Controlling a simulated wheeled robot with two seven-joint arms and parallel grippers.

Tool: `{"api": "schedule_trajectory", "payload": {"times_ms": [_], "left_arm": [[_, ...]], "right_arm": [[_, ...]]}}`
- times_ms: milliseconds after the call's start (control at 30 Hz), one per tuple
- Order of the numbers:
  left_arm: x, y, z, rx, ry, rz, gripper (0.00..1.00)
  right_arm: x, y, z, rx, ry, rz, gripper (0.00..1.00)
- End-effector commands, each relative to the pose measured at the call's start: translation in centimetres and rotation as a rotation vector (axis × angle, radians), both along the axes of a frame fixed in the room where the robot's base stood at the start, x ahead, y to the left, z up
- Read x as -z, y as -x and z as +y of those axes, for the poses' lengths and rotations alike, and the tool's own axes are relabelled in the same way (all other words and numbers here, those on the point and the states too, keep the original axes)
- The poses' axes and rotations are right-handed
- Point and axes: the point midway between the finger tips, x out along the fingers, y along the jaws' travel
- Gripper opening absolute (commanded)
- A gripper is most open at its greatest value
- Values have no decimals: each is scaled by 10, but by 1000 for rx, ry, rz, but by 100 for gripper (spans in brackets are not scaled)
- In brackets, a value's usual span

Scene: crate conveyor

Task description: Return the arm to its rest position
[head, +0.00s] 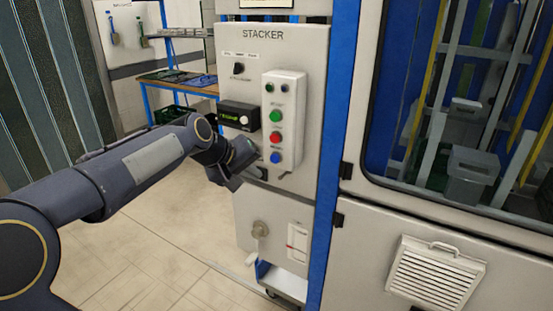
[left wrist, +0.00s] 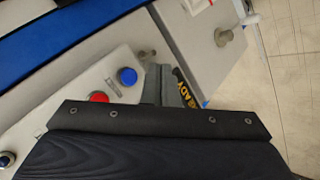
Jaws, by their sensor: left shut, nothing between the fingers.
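My left arm reaches in from the left in the head view. My left gripper (head: 250,165) is in front of the stacker panel, just left of the lower part of the white button box (head: 292,92). Its fingers (left wrist: 170,86) are shut and hold nothing. The button box has a green button (head: 276,116), a red button (head: 275,137) and a blue button (head: 275,157). In the left wrist view the blue button (left wrist: 127,76) and red button (left wrist: 98,97) lie left of the fingers. I cannot tell whether the gripper touches the panel. My right gripper is not in view.
A black display box (head: 239,115) sits on the panel beside the gripper. The grey stacker cabinet (head: 255,40) has a blue post (head: 338,120) and a windowed machine on its right. A workbench (head: 178,82) stands behind. Tiled floor (head: 165,240) is clear below my arm.

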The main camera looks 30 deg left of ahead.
Motion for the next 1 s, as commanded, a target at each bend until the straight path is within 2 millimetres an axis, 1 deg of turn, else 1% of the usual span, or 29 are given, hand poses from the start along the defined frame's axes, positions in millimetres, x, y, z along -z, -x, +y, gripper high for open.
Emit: {"api": "schedule_trajectory", "payload": {"times_ms": [167,267,367,467,500,567,600,700,800,833,900,1000], "left_arm": [[0,0,0,0,0,0,0],[1,8,-5,16,-11,3,0],[6,39,-21,73,-54,15,0],[21,93,-47,173,-118,36,0],[31,117,-57,220,-144,46,0],[48,152,-71,289,-182,57,0],[60,173,-80,333,-202,63,0],[90,219,-99,433,-240,74,0],[114,250,-112,507,-265,79,0],[120,256,-114,524,-269,80,0],[129,266,-119,550,-276,82,0],[132,269,-120,560,-279,82,0]], "right_arm": [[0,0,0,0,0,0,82],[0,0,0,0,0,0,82],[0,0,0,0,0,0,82],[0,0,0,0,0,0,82],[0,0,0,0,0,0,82],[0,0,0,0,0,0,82],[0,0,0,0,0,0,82],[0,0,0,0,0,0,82],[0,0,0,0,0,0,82],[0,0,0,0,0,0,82],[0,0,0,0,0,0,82],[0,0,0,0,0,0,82]]}}
